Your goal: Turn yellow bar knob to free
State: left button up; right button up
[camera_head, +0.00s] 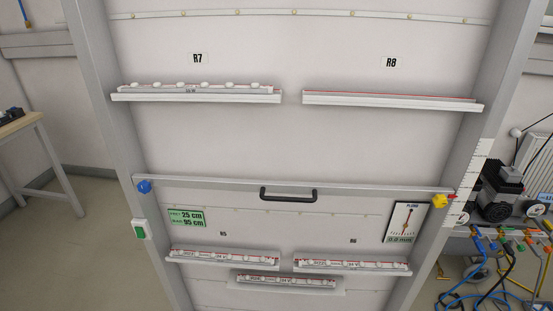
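The yellow bar knob (439,201) sits at the right end of the grey horizontal bar (360,193), against the right post of the tall frame. It is small, and its exact turn position is hard to read. A blue knob (144,186) sits at the left end of the same bar. A black handle (288,195) is fixed at the bar's middle. Neither of my grippers is in the head view.
Shelf R7 (196,97) holds a strip with several white domes; shelf R8 (392,106) looks empty. Lower ledges (222,263) hold labelled strips. A green switch (139,229) is on the left post. Cables and equipment (497,190) crowd the right; a table (22,123) stands left.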

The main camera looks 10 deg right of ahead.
aim_at(438, 200)
jog(key=z, duration=1.5)
